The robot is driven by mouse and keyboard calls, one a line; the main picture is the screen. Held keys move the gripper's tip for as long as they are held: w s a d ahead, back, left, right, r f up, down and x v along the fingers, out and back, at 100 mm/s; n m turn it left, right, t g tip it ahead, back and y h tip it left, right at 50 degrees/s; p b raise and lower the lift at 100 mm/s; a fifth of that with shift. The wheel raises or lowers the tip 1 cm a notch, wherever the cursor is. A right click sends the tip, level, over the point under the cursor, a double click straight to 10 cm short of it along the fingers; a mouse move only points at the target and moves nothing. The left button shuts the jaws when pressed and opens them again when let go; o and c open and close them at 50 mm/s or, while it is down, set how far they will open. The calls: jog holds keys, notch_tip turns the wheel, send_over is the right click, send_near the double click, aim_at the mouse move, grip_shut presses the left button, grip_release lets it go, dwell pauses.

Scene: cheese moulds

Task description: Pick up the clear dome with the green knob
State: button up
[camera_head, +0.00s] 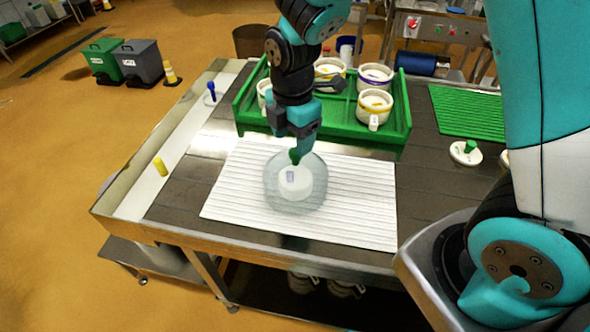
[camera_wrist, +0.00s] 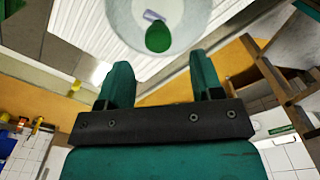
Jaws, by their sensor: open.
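The clear dome (camera_head: 316,188) stands on the white ribbed mat (camera_head: 222,205), over a white round piece (camera_head: 297,188) with a small grey label. In the wrist view the dome (camera_wrist: 122,28) is at the top centre, with its green knob (camera_wrist: 160,38) facing me. Contact is not visible.
Behind the mat is a green tray (camera_head: 398,135) with several white moulds. A white disc with a green knob (camera_head: 467,153) lies at the right, near a green mat (camera_head: 470,112). A blue-handled piece (camera_head: 211,94) and a yellow piece (camera_head: 161,166) stand at the left edge.

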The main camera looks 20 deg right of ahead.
aim_at(296, 171)
jog(key=f, duration=0.2)
jog(key=f+p, duration=0.1)
jog(key=f, duration=0.2)
jog(key=shift+w+d+f, duration=0.1)
jog(key=shift+d+f, duration=0.2)
grip_shut()
